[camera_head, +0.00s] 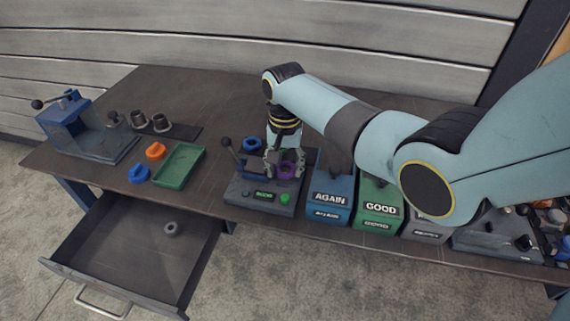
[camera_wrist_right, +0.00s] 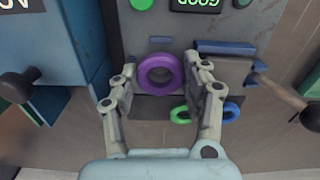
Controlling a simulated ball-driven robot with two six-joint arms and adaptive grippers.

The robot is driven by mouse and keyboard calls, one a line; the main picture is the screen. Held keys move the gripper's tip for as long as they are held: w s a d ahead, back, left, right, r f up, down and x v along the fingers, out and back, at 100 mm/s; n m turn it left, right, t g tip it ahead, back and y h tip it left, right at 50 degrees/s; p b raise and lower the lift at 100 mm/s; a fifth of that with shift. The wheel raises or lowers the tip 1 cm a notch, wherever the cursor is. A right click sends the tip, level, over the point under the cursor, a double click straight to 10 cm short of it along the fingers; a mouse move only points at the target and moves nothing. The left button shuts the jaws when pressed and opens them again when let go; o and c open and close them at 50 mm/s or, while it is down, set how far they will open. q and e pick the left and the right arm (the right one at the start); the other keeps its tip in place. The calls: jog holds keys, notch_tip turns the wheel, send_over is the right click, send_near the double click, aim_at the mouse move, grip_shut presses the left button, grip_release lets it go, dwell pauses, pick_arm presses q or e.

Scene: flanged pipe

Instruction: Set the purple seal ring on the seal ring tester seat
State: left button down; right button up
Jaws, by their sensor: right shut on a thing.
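The purple seal ring (camera_head: 288,170) is between the fingers of my right gripper (camera_head: 284,167), at the right part of the seal ring tester (camera_head: 253,195). The tester has a black-knobbed lever, a green-lit display and a green button. My left gripper is not in view.
A blue ring (camera_head: 252,144) lies behind the tester; a green ring (camera_wrist_right: 180,114) shows beside it. The AGAIN bin (camera_head: 331,192), GOOD bin (camera_head: 379,201) and a grey bin stand right. A green tray (camera_head: 180,166) is left. The open drawer (camera_head: 130,255) holds a grey ring.

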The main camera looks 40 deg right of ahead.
jog(key=shift+f, duration=0.5)
dwell(0.3)
jog(key=o, duration=1)
jog(key=shift+o, duration=0.3)
jog(key=o, duration=0.3)
jog(key=shift+r, duration=0.1)
jog(key=shift+o, duration=0.2)
